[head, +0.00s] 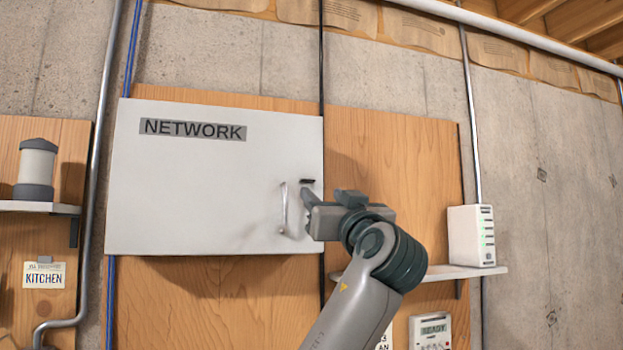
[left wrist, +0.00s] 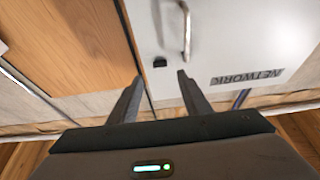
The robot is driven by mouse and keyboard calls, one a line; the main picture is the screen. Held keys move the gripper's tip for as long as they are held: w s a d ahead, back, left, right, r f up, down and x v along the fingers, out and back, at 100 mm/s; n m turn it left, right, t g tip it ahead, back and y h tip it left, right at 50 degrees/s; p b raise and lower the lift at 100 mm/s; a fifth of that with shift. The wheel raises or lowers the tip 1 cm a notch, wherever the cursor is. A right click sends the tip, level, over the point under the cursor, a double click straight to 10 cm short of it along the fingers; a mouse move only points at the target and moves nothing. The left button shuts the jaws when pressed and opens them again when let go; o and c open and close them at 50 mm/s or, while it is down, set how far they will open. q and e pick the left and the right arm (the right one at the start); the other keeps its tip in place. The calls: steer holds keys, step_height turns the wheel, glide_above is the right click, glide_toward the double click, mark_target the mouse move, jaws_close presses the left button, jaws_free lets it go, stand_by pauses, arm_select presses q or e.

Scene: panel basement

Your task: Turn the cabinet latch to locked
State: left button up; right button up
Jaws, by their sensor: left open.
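The white cabinet (head: 190,190) marked NETWORK hangs on the wall with its door closed. Its latch is a small dark piece (head: 307,181) near the door's right edge, lying about level. A silver handle (head: 284,208) stands upright left of and below it. My left gripper (head: 308,207) is at the door's right side, just below the latch in the head view, and hides part of the door. In the left wrist view, which is upside down, the open fingers (left wrist: 160,78) are empty, and the latch (left wrist: 160,62) shows just beyond and between the fingertips. Contact cannot be told.
A shelf (head: 470,272) with a white device (head: 471,235) is right of my arm. A left shelf (head: 40,207) holds a canister (head: 36,168). A grey pipe (head: 97,170) runs left of the cabinet. A meter (head: 430,331) is low on the right.

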mark_target(308, 182)
arm_select(q)
steer(key=p+x, duration=0.4)
steer(key=x, duration=0.4)
steer(key=shift+r, duration=0.1)
steer(key=shift+w+a, duration=0.2)
steer(key=shift+w, duration=0.3)
steer(key=shift+c, duration=0.4)
steer(key=c, duration=1)
